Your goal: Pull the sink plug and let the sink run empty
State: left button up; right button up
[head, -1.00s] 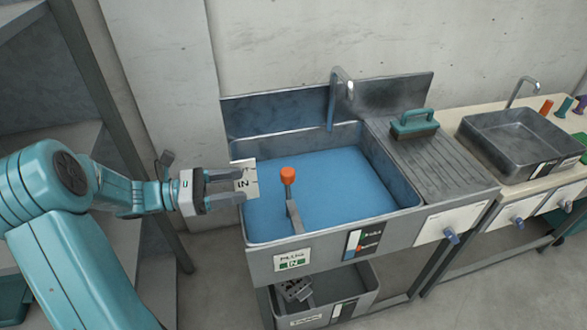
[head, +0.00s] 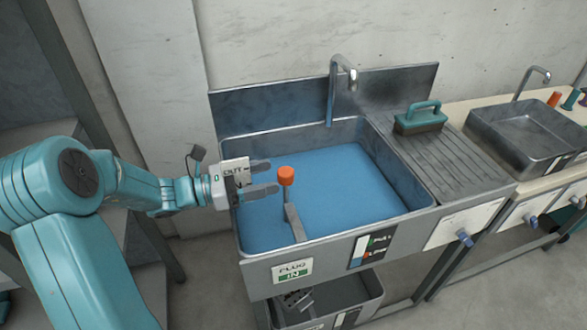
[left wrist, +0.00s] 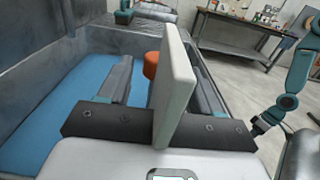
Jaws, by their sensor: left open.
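The sink (head: 340,242) holds blue water (head: 350,185). An orange knob (head: 286,175) tops a grey bar near the sink's left front; it also shows in the left wrist view (left wrist: 151,66). A front label (head: 292,270) reads "PLUG IN". My left gripper (head: 270,177) is open over the sink's left side, its fingertips just left of the knob and apparently apart from it. A white card (head: 236,170) reading "OUT" shows at the gripper; it stands between the fingers in the left wrist view (left wrist: 176,85). Its mounting is unclear. My right gripper (left wrist: 262,124) is small and dark there.
A tap (head: 340,85) hangs over the sink's back. A teal-handled brush (head: 420,117) lies on the drainboard (head: 445,160). A second, empty-looking sink (head: 530,135) is at right. A grey bin (head: 340,300) sits under the sink. A coloured gauge (head: 370,247) is on the front.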

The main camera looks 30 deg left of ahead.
aim_at(290, 171)
pick_arm(q)
jog(key=x, duration=0.6)
jog(key=shift+w+d, duration=0.15)
jog(key=shift+w, duration=0.05)
jog(key=shift+w+d+f, duration=0.1)
jog(key=shift+w+d, duration=0.15)
jog(key=shift+w, duration=0.15)
jog(key=shift+c, duration=0.3)
grip_shut()
notch_tip(290, 171, up, 5)
jog(key=p, duration=0.3)
jog(key=shift+a, duration=0.1)
jog(key=shift+o, duration=0.3)
grip_release()
